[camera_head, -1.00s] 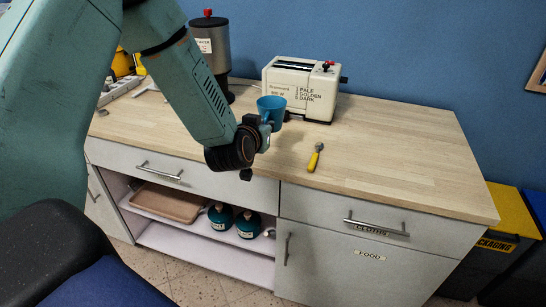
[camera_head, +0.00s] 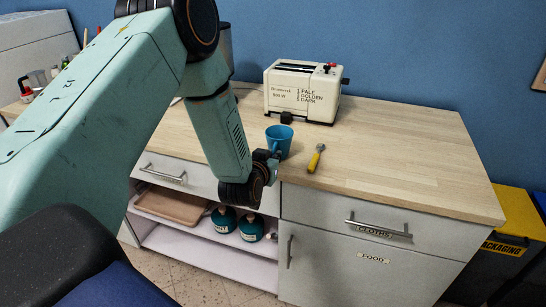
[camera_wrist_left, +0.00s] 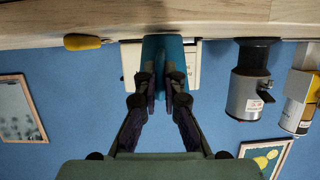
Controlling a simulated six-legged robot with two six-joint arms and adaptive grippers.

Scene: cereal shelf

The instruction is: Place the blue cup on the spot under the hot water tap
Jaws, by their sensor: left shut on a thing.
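The blue cup (camera_head: 279,141) is at the counter's front, right of my left forearm in the head view. My left gripper (camera_head: 270,164) is shut on it. In the left wrist view, which is upside down, the cup (camera_wrist_left: 166,60) sits between the two dark fingers (camera_wrist_left: 165,92). I cannot tell whether it touches the counter. A silver urn with a dark base and a tap (camera_wrist_left: 246,88) stands right of the cup in the wrist view. In the head view my arm mostly hides a grey urn (camera_head: 225,45). The spot under the tap is not clearly visible. My right gripper is not in view.
The cream toaster (camera_head: 302,92) stands behind the cup. A yellow-handled utensil (camera_head: 316,157) lies just right of it. The wooden counter (camera_head: 410,150) is clear farther right. A second, yellow-and-silver container (camera_wrist_left: 299,98) is beside the urn in the wrist view.

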